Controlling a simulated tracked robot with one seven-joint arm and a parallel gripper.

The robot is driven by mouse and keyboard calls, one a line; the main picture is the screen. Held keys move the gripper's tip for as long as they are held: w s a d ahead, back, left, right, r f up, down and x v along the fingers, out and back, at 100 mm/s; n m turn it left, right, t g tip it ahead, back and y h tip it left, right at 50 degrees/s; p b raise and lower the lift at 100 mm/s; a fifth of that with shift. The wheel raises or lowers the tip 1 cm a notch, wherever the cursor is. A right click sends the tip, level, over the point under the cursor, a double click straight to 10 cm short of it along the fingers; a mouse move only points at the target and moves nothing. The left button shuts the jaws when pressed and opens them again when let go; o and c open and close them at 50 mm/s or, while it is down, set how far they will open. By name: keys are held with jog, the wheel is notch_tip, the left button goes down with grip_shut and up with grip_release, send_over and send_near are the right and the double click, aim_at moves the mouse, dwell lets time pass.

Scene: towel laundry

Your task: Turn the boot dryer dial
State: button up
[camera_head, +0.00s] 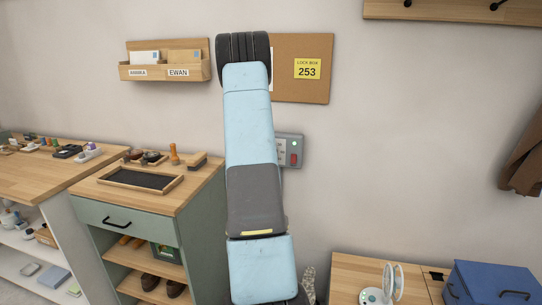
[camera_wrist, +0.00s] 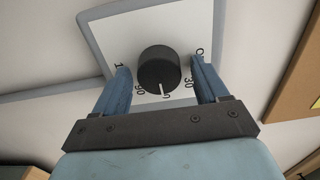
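The boot dryer dial (camera_wrist: 158,66) is a round black knob with a white pointer line. It stands on a white plate (camera_wrist: 112,32) with a grey rim and printed numbers, partly covered by my fingers. My gripper (camera_wrist: 160,63) is open, with one blue finger on each side of the dial. Gaps show between the fingers and the knob, so I see no clear contact. In the head view a grey control box (camera_head: 291,150) on the wall has a red switch and a green light. My arm hides its left part, and the dial and gripper cannot be seen there.
A cork board (camera_head: 312,88) with a yellow note and a wooden letter rack (camera_head: 165,72) hang on the wall. A green cabinet (camera_head: 150,214) with a tray on top stands at the left. A bench (camera_head: 345,271) and a blue box (camera_head: 495,283) are at the lower right.

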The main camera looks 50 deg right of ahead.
jog(key=v, duration=1.3)
jog(key=shift+s+a, duration=0.2)
jog(key=shift+a, duration=0.15)
jog(key=shift+f, duration=0.1)
